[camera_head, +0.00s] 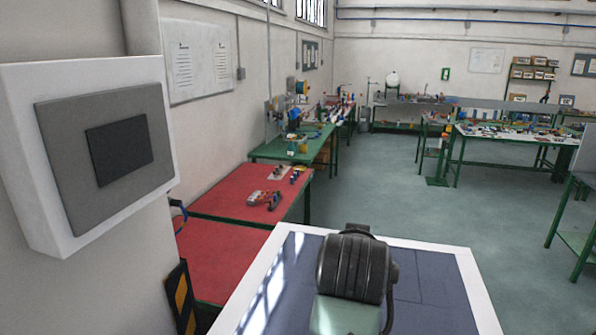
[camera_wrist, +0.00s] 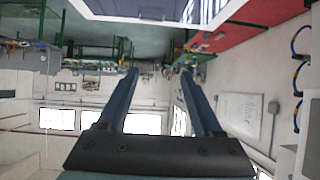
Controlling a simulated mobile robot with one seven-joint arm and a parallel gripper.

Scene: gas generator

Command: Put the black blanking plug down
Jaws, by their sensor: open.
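My gripper (camera_wrist: 158,71) shows in the wrist view with its two long dark fingers apart and nothing between them. The wrist picture is upside down, with the floor and tables along its top. I cannot make out a black blanking plug in either view. In the head view my gripper's fingers do not show.
A white box (camera_head: 18,90) with a grey plate and dark square is close at left. Red tables (camera_head: 225,205) with small parts run along the left wall. Green-legged workbenches (camera_head: 510,134) stand at the back right. Open grey floor (camera_head: 440,215) lies between.

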